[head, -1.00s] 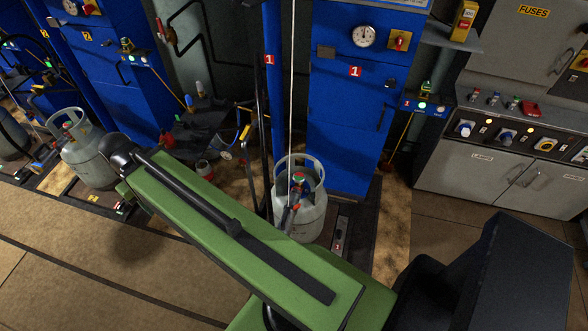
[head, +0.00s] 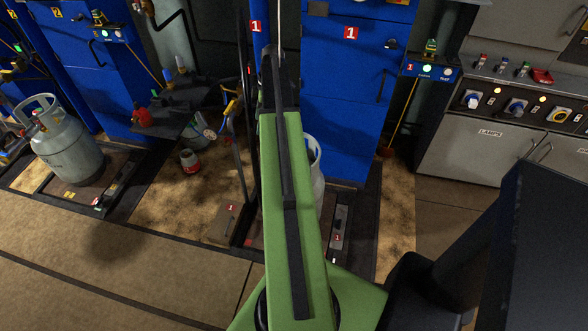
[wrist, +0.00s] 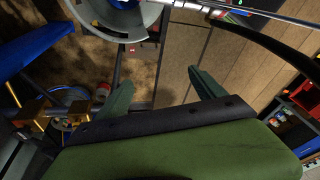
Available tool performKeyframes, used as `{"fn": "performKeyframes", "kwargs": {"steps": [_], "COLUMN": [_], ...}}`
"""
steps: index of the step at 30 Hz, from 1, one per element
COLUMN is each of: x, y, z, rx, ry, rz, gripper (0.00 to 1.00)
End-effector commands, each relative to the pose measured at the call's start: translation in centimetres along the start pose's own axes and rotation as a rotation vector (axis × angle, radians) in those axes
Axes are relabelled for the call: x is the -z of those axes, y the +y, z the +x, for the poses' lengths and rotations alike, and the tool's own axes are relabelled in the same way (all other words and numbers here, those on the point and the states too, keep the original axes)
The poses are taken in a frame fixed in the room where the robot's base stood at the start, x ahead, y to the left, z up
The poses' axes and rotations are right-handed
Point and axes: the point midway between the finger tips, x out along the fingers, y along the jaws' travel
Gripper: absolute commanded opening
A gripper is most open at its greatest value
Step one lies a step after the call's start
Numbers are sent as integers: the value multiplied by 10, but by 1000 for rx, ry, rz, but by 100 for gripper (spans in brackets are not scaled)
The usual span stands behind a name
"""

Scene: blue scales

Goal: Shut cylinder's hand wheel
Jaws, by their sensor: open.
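A grey gas cylinder (head: 318,172) stands at the number 1 blue cabinet in the head view. My arm covers most of it, so only its right edge and part of its collar show. Its hand wheel is hidden there. In the wrist view a rounded grey cylinder top (wrist: 148,20) is cut off by the upper edge, and I cannot make out the hand wheel clearly. My gripper (wrist: 160,78) is open, its two green fingers wide apart with nothing between them. The cylinder top lies beyond the fingertips, apart from them. In the head view my gripper is hidden behind the arm.
Blue cabinet 1 (head: 345,110) stands behind the cylinder. Another grey cylinder (head: 68,150) stands at left on scale 2. A dark stand with tools (head: 180,105) is between them. Grey control cabinets (head: 480,150) are at right. A hose (wrist: 265,40) crosses the wrist view's upper right.

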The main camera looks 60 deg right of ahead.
Motion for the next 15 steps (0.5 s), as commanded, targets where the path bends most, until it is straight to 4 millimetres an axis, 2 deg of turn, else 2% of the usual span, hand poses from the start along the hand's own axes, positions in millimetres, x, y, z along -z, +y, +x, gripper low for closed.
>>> {"fn": "performKeyframes", "kwargs": {"steps": [1, 3, 6, 9, 15], "x": [-58, -114, -169, -196, -200], "y": [23, 34, 39, 38, 36], "z": [13, 9, 3, -2, -3], "rx": [-11, -29, -53, -67, -71], "ry": [31, 66, 98, 113, 115], "rz": [-38, -111, -187, -229, -244], "gripper": [79, 79, 79, 79, 79]}}
